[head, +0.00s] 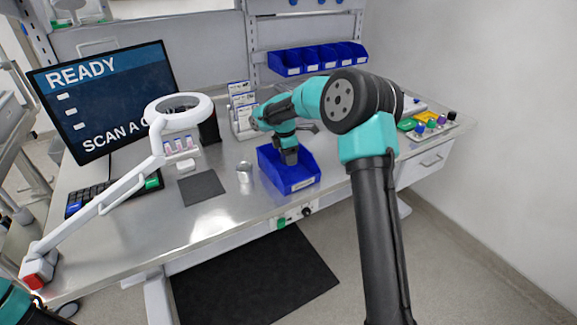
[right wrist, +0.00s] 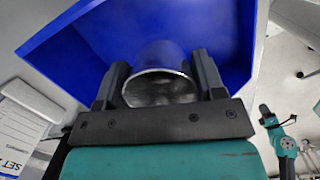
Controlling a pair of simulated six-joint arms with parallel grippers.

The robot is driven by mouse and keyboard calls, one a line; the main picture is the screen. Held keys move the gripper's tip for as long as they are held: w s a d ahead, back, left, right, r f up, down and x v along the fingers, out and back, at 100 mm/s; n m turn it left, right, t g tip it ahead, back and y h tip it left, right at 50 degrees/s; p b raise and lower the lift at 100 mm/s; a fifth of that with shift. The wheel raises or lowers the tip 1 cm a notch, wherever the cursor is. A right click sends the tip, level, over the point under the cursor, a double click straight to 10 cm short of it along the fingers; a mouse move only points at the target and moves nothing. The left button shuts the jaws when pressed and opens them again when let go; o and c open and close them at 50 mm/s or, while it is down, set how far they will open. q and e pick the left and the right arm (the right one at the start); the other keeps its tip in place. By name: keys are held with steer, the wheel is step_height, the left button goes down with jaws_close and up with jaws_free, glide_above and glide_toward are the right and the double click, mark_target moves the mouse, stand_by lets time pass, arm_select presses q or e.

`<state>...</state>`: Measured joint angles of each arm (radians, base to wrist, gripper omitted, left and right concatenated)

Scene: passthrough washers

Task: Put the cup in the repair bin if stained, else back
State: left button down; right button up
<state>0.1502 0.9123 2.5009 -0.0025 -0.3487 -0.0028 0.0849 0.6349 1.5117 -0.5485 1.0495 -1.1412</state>
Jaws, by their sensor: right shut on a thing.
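My right gripper (head: 290,158) reaches down into the blue open bin (head: 293,186) on the bench. In the right wrist view it (right wrist: 160,88) is shut on a metal cup (right wrist: 160,58), a finger on each side. The cup's round mouth faces the camera, and its inside looks grey and mottled; I cannot tell if that is a stain. The blue bin's walls (right wrist: 215,25) surround the cup there. I cannot tell if the cup touches the bin floor. A second metal cup (head: 245,172) stands on the bench left of the bin. My left arm shows small in the right wrist view, its gripper unclear.
A dark square mat (head: 202,188) lies left of the standing cup. A magnifier lamp (head: 180,110), a monitor (head: 105,98) and a keyboard (head: 88,197) fill the left. Small blue bins (head: 318,58) line the back. Coloured items (head: 425,122) sit at the right.

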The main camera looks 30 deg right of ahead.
mark_target(288, 172)
steer(key=shift+f, duration=2.45)
steer(key=shift+f, duration=0.1)
steer(key=o, duration=1)
steer(key=r, duration=0.4)
steer(key=a+r, duration=0.1)
steer(key=r, duration=0.7)
steer(key=shift+w+a+r, duration=0.1)
steer(key=shift+w+a, duration=0.05)
steer(key=shift+a, duration=0.05)
